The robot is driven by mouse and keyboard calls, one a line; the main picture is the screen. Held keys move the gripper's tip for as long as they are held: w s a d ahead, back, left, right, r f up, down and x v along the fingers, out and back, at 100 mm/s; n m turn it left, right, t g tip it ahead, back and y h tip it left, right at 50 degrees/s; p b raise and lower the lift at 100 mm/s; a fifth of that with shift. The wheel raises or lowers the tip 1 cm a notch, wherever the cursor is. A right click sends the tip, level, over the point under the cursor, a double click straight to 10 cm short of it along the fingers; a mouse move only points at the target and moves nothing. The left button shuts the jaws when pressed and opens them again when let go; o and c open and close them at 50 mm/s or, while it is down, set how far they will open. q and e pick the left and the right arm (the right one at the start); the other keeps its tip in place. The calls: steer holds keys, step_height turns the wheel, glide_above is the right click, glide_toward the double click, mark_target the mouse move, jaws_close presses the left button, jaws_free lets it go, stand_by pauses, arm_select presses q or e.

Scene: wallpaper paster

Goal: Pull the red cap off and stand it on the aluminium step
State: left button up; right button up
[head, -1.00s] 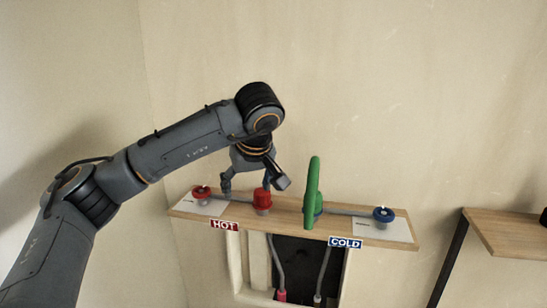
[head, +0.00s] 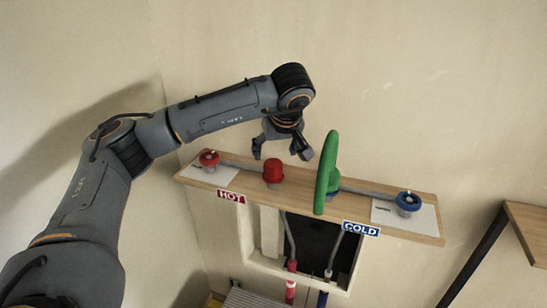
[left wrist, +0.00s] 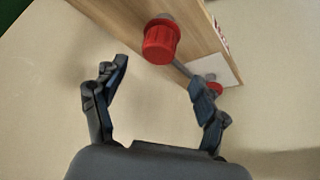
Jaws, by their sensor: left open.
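The red cap (head: 273,171) sits upright on the wooden shelf (head: 355,187), left of the green handle. It also shows in the left wrist view (left wrist: 161,41), just beyond the fingertips. My left gripper (head: 281,150) is open and empty, with its fingers spread behind and above the cap in the head view. In the left wrist view my gripper (left wrist: 160,75) has a finger on either side, apart from the cap. A grey ribbed surface (head: 248,299), probably the aluminium step, is cut off by the bottom edge of the head view. My right gripper is not in view.
A red valve (head: 209,158) stands left of the cap. The tall green handle (head: 326,175) stands close on its right, and a blue valve (head: 408,202) farther right. Pipes run in an opening below the shelf. Another wooden shelf (head: 527,230) is at the right edge.

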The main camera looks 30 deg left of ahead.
mark_target(273, 162)
arm_select(q)
steer(key=p+x, duration=0.1)
steer(key=x, duration=0.5)
steer(key=shift+w, duration=0.2)
steer(key=shift+w+a+f+p, duration=0.15)
steer(key=shift+a+f+p, duration=0.15)
steer(key=shift+f, duration=0.25)
steer(key=shift+w+f, duration=0.1)
steer(key=shift+f, duration=0.05)
steer(key=shift+c, duration=0.2)
steer(key=c, duration=1.1)
steer(key=o, duration=0.5)
steer(key=shift+c, duration=0.2)
steer(key=c, duration=0.7)
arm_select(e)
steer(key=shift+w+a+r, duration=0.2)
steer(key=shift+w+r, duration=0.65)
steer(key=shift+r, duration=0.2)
